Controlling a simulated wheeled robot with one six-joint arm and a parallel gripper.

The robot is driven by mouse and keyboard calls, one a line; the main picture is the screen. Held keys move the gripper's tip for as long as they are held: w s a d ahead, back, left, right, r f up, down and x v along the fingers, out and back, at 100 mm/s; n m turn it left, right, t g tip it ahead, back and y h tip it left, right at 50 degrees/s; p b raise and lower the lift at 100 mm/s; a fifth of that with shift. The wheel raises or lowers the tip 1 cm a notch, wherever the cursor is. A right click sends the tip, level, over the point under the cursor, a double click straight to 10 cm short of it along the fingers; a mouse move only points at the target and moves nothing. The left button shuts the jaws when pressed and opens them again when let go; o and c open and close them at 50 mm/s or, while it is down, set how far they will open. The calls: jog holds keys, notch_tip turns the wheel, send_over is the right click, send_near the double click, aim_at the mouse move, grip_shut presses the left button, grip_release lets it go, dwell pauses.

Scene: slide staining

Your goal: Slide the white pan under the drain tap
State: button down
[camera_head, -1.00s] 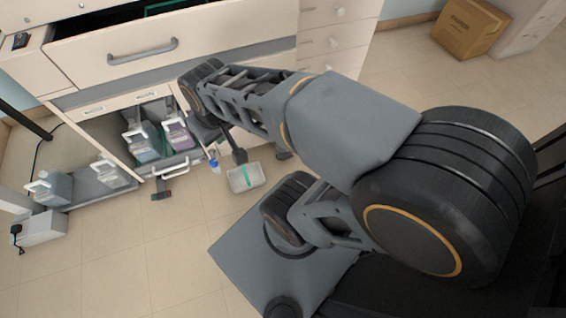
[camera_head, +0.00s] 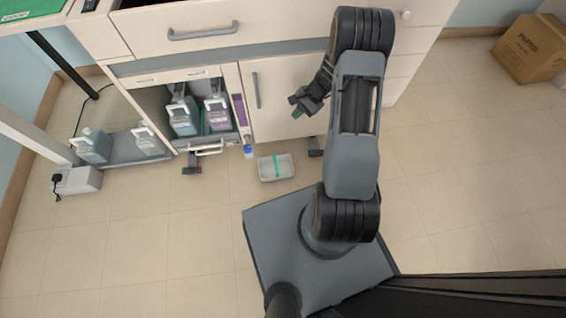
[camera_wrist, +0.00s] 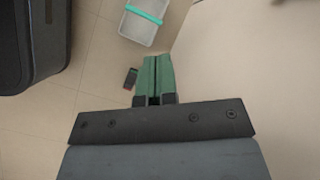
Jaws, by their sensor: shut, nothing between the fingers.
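The white pan (camera_head: 266,175) sits on the floor in front of the cabinet, with a teal strip across it. In the wrist view the pan (camera_wrist: 138,31) is at the top, beyond my fingertips and apart from them. The drain tap (camera_head: 248,151) appears to be the small blue-tipped fitting at the cabinet front, just up and left of the pan. My gripper (camera_head: 297,108) is raised in front of the cabinet door, above and right of the pan. In the wrist view its green fingers (camera_wrist: 153,76) are shut together with nothing between them.
Bottles (camera_head: 183,117) stand in the open cabinet bay, and more jugs (camera_head: 92,146) stand on a low grey shelf at left. A cabinet caster (camera_head: 315,146) is right of the pan. A cardboard box (camera_head: 531,48) is far right. The floor (camera_head: 180,235) at left front is clear.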

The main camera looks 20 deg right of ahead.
jog(key=s+d+f+m+t+y, duration=0.1)
jog(key=d+f+m, duration=0.15)
jog(key=f, duration=0.45)
jog(key=s+d+f+m+y, duration=0.1)
jog(key=f+m, duration=0.2)
jog(key=f, duration=0.5)
jog(key=m+t+b, duration=0.1)
jog(key=m+b, duration=0.2)
jog(key=m, duration=0.1)
send_near(276, 167)
jog(key=f, duration=0.4)
jog(key=d+f, duration=0.1)
jog(key=f, duration=0.1)
jog(key=shift+w, duration=0.4)
jog(key=a, duration=0.1)
jog(key=w+a, duration=0.1)
jog(key=a, duration=0.1)
jog(key=shift+b, duration=0.4)
jog(key=shift+w+a, duration=0.3)
jog(key=shift+a, duration=0.25)
jog(key=shift+a+r, duration=0.1)
